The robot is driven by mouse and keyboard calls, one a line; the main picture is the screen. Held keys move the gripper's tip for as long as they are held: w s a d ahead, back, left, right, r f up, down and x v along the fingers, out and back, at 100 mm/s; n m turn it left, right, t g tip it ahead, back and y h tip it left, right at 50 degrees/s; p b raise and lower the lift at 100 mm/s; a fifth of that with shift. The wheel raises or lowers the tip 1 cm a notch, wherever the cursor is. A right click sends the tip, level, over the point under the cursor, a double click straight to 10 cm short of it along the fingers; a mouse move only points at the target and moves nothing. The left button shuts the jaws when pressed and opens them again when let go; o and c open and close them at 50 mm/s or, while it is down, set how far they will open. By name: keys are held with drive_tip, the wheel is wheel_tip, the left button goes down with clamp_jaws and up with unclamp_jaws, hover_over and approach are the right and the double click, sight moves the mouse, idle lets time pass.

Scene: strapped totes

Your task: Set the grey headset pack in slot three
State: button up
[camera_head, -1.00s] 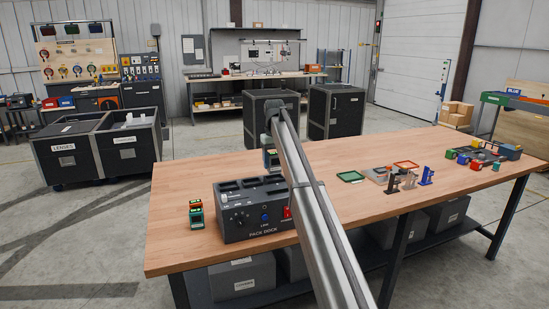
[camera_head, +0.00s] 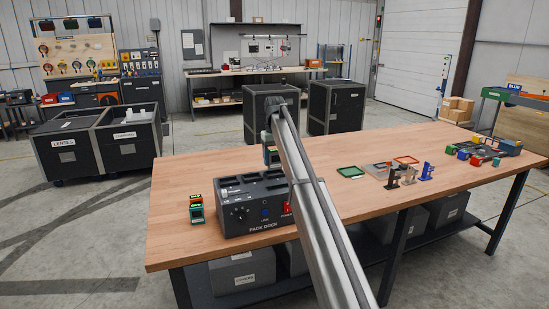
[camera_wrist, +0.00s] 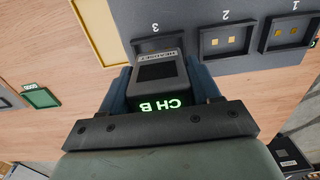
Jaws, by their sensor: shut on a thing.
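The grey headset pack (camera_wrist: 157,72), with a HEADSET label and a lit green "CH B", is between the fingers of my gripper (camera_wrist: 160,85). My gripper is shut on it. In the head view the pack (camera_head: 271,156) hangs above the right part of the dark pack dock (camera_head: 236,213). Slots two (camera_wrist: 226,41) and one (camera_wrist: 288,34) are empty and show gold contacts.
A small green-and-dark pack (camera_head: 196,209) stands left of the dock. A green tray (camera_head: 350,171), an orange-rimmed tray (camera_head: 405,160) and small stands (camera_head: 407,175) are to the right. Several coloured blocks lie at the far right.

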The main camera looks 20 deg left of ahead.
drive_tip(key=shift+f, duration=1.25)
idle(0.9)
drive_tip(key=o, duration=1.2)
drive_tip(key=shift+o, duration=0.4)
drive_tip(key=shift+o, duration=0.6)
drive_tip(key=shift+r, duration=0.15)
drive_tip(key=shift+r, duration=4.35)
